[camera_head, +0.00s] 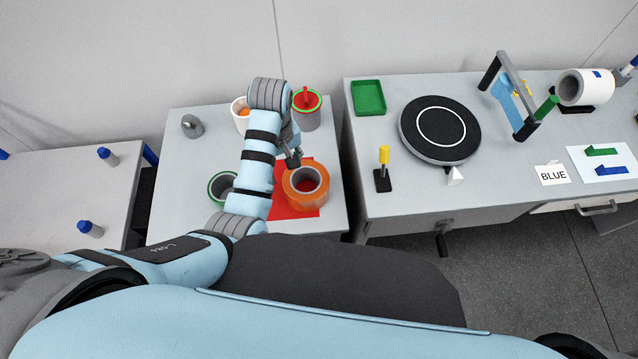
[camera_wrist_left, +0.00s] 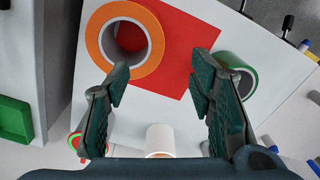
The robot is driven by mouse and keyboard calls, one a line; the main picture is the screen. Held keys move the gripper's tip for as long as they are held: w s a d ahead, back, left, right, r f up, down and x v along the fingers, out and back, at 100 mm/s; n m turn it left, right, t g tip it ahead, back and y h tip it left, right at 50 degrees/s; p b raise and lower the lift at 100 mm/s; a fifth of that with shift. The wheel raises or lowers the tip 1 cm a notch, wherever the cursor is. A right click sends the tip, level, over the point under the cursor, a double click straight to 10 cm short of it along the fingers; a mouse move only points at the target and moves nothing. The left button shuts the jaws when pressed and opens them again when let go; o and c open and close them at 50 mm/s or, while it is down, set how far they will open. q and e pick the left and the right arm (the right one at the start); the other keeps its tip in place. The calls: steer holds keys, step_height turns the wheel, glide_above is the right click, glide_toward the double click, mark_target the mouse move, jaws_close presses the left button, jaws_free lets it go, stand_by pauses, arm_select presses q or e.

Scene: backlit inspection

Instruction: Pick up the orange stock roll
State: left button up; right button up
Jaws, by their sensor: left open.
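The orange stock roll (camera_head: 310,203) lies flat with its hole facing up on a red sheet (camera_head: 283,212) on the left-hand table. My left gripper (camera_head: 293,159) hangs just behind and above the roll's back edge in the head view, open. In the left wrist view, the roll (camera_wrist_left: 93,35) shows at upper left, beyond the left finger, and the red sheet (camera_wrist_left: 195,35) lies beside it. The open left fingers (camera_wrist_left: 160,80) have nothing between them; the roll is off to one side. My right gripper is not in view.
A green-rimmed roll (camera_head: 216,192) stands left of my forearm, partly hidden. A white roll (camera_head: 238,107) and a green-rimmed container (camera_head: 307,122) stand at the back. A grey knob-shaped object (camera_head: 192,126) is at back left. The right-hand bench (camera_head: 375,145) holds a black turntable (camera_head: 412,135).

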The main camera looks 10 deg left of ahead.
mark_target(289, 187)
arm_select(q)
steer(key=f, duration=0.2)
steer(key=f+b, duration=0.1)
steer(key=f, duration=0.2)
steer(key=f+b, duration=0.1)
steer(key=f, duration=0.2)
steer(key=shift+w+d+f, duration=0.2)
steer(key=shift+d+f, duration=0.05)
step_height(289, 187, down, 5)
steer(key=shift+w+a+f+b, duration=0.1)
steer(key=shift+w+a+b, duration=0.05)
steer(key=shift+b, duration=0.7)
steer(key=shift+c, duration=0.4)
jaws_close()
